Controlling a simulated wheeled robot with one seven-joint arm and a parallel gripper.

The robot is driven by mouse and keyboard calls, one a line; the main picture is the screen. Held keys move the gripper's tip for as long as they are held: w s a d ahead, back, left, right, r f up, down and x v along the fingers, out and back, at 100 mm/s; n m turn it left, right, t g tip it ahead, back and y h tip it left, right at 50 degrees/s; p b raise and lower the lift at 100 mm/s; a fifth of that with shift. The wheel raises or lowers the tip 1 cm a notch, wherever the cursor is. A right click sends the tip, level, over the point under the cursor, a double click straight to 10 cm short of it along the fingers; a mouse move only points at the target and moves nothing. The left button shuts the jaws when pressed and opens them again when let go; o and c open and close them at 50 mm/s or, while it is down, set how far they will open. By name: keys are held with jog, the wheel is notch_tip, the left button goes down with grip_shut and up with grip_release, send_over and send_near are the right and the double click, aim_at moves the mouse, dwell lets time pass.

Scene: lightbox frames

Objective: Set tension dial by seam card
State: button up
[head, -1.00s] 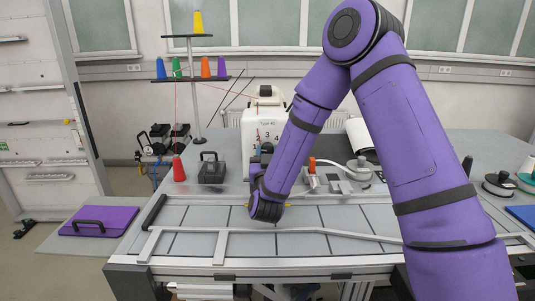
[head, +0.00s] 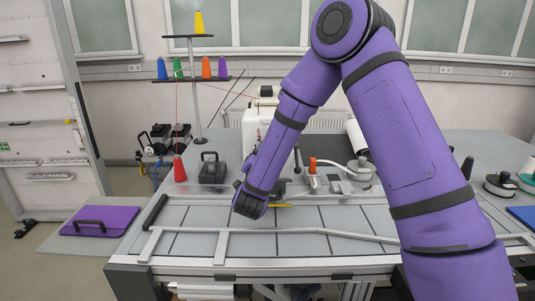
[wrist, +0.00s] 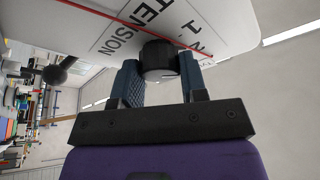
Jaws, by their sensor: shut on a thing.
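The white sewing machine (head: 252,128) stands on the table behind my forearm, which hides most of its front. In the wrist view, its white face (wrist: 205,18) carries the word TENSION and a 1, seen rotated. The black tension dial (wrist: 158,58) sits on that face, between the two blue fingers of my gripper (wrist: 160,76). The gripper is shut on the dial. In the head view the fingers and dial are hidden behind my arm. I cannot make out a seam card.
A red thread (wrist: 160,32) runs across the machine face. A thin yellow strip (head: 280,206) shows beside my wrist. A black-handled weight (head: 211,170) and a red cone (head: 179,169) stand to the left, an orange-topped device (head: 313,172) to the right.

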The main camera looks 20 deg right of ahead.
jog(key=shift+f, duration=0.1)
dwell(0.3)
jog(key=o, duration=0.9)
jog(key=shift+s, duration=0.1)
jog(key=v, duration=1)
jog(key=shift+s+a, duration=0.2)
